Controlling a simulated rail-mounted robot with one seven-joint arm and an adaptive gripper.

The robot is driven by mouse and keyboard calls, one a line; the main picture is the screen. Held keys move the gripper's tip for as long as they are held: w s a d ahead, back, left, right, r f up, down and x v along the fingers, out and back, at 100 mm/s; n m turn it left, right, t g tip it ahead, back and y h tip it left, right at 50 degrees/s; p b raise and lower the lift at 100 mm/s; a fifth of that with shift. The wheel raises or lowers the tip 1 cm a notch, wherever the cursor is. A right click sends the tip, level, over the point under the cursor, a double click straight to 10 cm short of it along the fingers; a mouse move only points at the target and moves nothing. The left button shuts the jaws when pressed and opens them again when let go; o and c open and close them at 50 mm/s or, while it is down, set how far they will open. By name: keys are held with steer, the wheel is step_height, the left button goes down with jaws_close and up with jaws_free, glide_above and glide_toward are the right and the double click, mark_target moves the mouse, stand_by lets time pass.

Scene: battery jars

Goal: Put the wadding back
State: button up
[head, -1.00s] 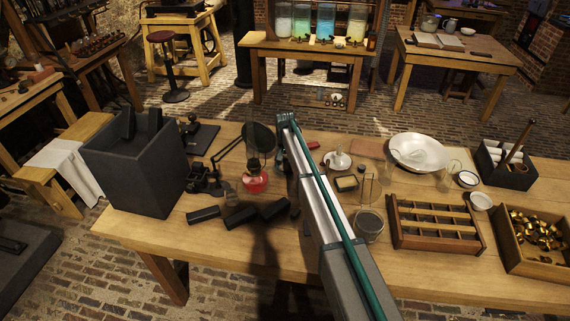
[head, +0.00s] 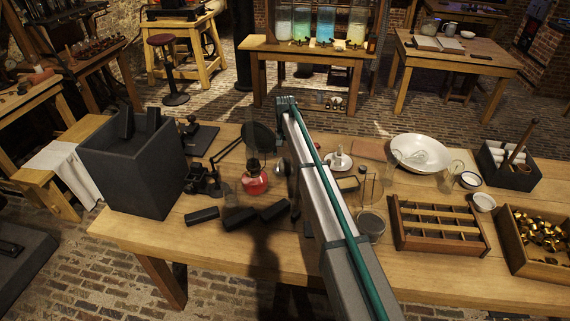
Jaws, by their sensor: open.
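I cannot single out the wadding for certain. White rolls (head: 496,153) lie in a dark open box (head: 513,180) at the right of the bench, beside an upright wooden pestle-like stick (head: 521,142). A small white dish (head: 340,163) with a knob-like piece stands just right of my arm. A wire whisk-like shape rests in the wide white bowl (head: 408,142). My arm rises from the bottom edge to the middle of the bench's far side. My gripper is hidden behind it, so its jaws and anything between them do not show.
The bench (head: 240,265) holds a tall dark bin (head: 130,175), dark blocks (head: 202,215), a red-liquid flask (head: 255,182), glass jars (head: 370,225), a slotted wooden rack (head: 440,245) and a box of brass parts (head: 510,245). The bench's front strip is mostly clear.

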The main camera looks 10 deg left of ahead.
mark_target(285, 159)
steer(key=shift+r+b, duration=0.6)
steer(key=shift+r, duration=1.95)
